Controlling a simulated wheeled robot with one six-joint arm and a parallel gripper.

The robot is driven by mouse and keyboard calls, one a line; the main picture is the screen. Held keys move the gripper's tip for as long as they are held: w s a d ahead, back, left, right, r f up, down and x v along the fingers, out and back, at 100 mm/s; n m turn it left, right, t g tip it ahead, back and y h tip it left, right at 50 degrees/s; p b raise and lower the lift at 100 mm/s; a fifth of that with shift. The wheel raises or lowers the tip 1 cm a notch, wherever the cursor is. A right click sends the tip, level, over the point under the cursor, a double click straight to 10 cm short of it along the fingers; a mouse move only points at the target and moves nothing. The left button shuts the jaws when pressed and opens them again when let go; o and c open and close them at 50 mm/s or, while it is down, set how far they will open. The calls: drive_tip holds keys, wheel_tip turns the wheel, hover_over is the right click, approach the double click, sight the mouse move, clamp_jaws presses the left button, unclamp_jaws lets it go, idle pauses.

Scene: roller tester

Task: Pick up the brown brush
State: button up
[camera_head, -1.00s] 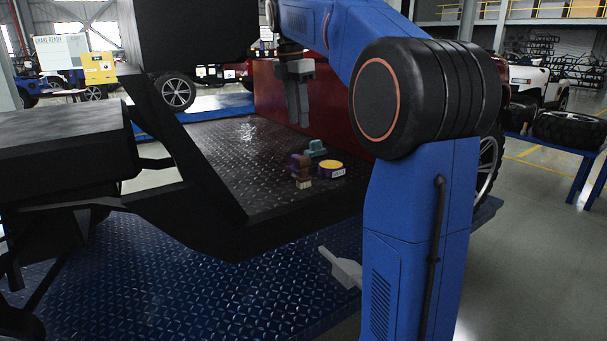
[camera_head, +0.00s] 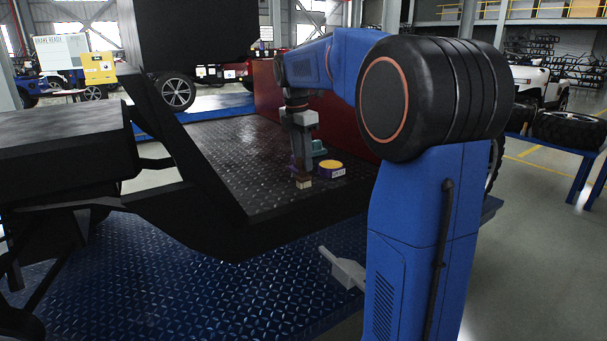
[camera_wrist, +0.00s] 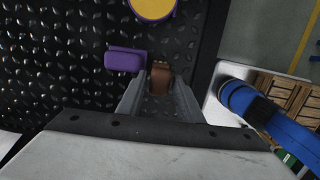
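The brown brush (camera_wrist: 160,78) stands on the black tread-plate bed between the two fingers of my gripper (camera_wrist: 158,92) in the wrist view. Bare space shows on either side of it, and I cannot tell whether a finger touches it. In the head view my gripper (camera_head: 303,172) points down at the brush, whose pale lower end (camera_head: 304,185) shows below the fingers. The rest of the brush is mostly hidden there by the fingers. The gripper looks open.
A purple block (camera_wrist: 125,59) lies just left of the brush in the wrist view. A yellow-topped round tin (camera_head: 330,168) and a teal object (camera_head: 319,148) stand close by on the bed (camera_head: 262,195). A red wall (camera_head: 345,120) rises behind.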

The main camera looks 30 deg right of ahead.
drive_tip(key=shift+d+f, duration=0.15)
drive_tip(key=shift+f, duration=1.1)
drive_tip(key=shift+c, duration=0.6)
drive_tip(key=c, duration=0.7)
drive_tip(key=shift+r, duration=0.1)
wheel_tip(320, 180, up, 10)
drive_tip(key=shift+f, duration=0.1)
